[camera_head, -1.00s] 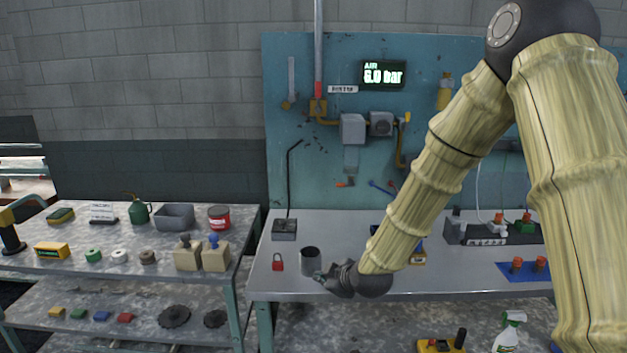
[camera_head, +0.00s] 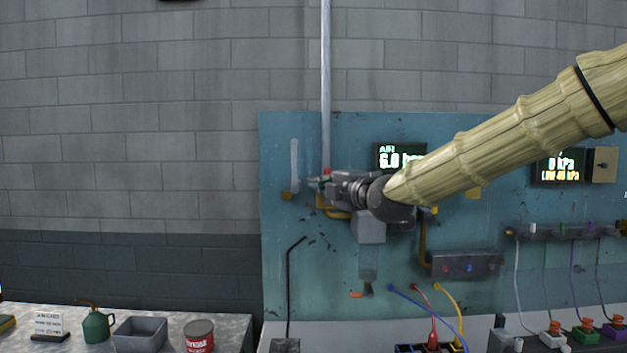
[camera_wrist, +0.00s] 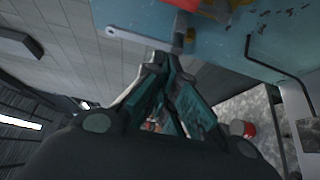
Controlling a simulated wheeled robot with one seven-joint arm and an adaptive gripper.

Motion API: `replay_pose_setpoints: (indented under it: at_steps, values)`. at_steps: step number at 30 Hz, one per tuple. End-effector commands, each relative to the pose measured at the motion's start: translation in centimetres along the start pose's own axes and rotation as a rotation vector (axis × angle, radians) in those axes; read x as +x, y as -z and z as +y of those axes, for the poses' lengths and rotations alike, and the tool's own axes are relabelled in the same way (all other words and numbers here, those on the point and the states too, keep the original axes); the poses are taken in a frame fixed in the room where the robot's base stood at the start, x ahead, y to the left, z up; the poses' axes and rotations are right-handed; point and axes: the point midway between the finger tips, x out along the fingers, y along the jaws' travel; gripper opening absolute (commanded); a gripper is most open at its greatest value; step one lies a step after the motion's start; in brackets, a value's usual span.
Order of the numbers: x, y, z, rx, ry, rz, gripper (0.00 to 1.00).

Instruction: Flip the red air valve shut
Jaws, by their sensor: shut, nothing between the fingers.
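The red air valve handle (camera_head: 327,171) shows as a small red patch at the foot of the vertical grey pipe on the blue panel. Its yellow body (camera_head: 323,202) is partly hidden behind my gripper. In the wrist view the red handle (camera_wrist: 183,4) and yellow body (camera_wrist: 217,9) are at the top edge, cut off by the frame. My gripper (camera_head: 315,184) is shut and empty, pointing left, at the handle's height in front of the panel. In the wrist view its fingertips (camera_wrist: 157,61) are just below the valve; I cannot tell whether they touch it.
The AIR display (camera_head: 399,157) reads 6.0 and is partly covered by my arm. The vertical pipe (camera_head: 326,85) rises above the valve. A grey strip tool (camera_head: 294,160) hangs left of it. A grey filter box (camera_head: 370,227) is below my gripper. The wall farther left is clear.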

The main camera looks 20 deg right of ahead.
Motion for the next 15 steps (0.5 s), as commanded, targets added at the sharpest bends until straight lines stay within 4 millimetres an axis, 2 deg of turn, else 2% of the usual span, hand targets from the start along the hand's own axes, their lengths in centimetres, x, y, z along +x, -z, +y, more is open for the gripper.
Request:
replay_pose_setpoints:
  at_steps: [9,15]
  values:
    - [-0.3,-0.6,-0.1,0.002,0.001,-0.008,0.0]
    - [0.9,-0.4,-0.1,0.002,0.003,-0.006,0.0]
